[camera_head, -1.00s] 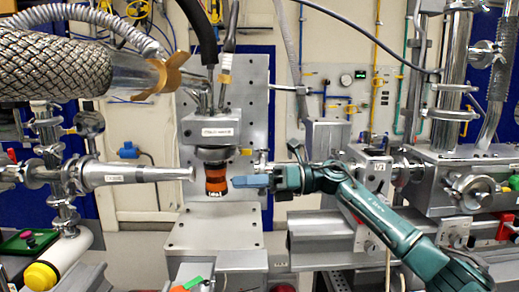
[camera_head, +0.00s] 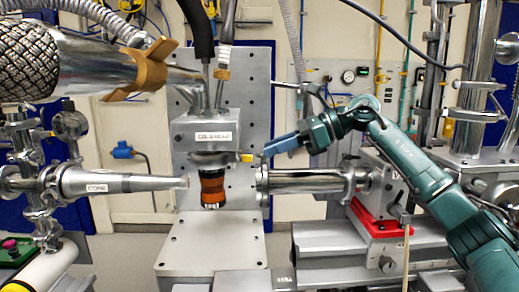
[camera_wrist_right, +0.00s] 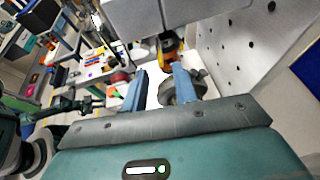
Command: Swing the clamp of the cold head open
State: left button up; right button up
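The cold head (camera_head: 205,132) is a grey labelled block hanging in front of a perforated metal plate. Its clamp ring (camera_head: 212,158) sits under the block, with a small yellow tab (camera_head: 246,157) sticking out on the right. A dark and orange cylinder (camera_head: 212,188) hangs below the ring. My right gripper (camera_head: 268,150) comes in from the right, its blue fingertips close to the yellow tab; contact is unclear. In the right wrist view its two blue fingers (camera_wrist_right: 160,85) stand apart, with the orange part (camera_wrist_right: 168,58) beyond them. My left gripper is not in view.
A metal nozzle (camera_head: 120,183) points at the cylinder from the left. A silver tube (camera_head: 305,182) faces it from the right, below my right gripper. A grey pedestal (camera_head: 212,245) stands underneath. A braided hose (camera_head: 40,60) and cables hang above left.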

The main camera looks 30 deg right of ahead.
jog(key=shift+p+x, duration=0.3)
jog(key=shift+x, duration=1.75)
jog(key=shift+c, duration=0.2)
grip_shut()
